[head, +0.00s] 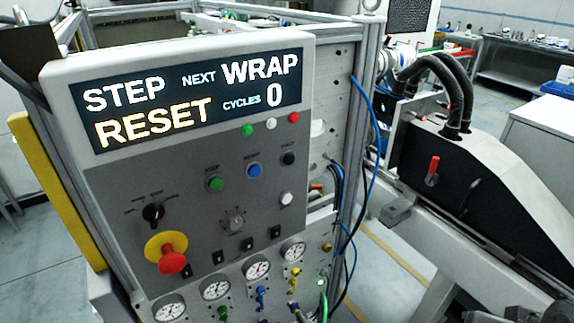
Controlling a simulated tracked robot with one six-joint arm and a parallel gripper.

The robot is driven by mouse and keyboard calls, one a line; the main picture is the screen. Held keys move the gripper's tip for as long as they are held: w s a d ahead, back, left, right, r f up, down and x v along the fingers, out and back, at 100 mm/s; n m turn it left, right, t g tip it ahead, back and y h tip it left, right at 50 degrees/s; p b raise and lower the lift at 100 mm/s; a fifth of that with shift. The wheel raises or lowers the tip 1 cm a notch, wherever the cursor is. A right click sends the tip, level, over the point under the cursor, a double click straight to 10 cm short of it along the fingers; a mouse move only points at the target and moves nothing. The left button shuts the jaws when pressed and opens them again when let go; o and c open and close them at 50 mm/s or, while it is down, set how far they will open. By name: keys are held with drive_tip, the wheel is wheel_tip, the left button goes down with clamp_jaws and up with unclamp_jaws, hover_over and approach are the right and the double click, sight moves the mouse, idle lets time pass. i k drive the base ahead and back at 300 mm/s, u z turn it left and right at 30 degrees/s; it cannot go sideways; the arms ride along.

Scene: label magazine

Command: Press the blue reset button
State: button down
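The blue button (254,171) sits on the grey control panel (200,150), in a row between a green button (215,184) on its left and a black button (289,158) on its right. Small lettering stands above it, too blurred to read surely. Above the row, a dark display (190,100) reads "STEP RESET", "NEXT WRAP" and "CYCLES 0". My gripper is not in view, and nothing covers the blue button.
A red mushroom button (172,261) on a yellow surround and a black rotary knob (153,213) stick out at the panel's lower left. A white button (286,198) is below the black one. Gauges (257,268) and hoses (362,180) lie below and right.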

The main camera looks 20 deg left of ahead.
sight(254, 170)
drive_tip(key=z, duration=0.6)
drive_tip(key=k, duration=0.35)
drive_tip(key=u, duration=3.1)
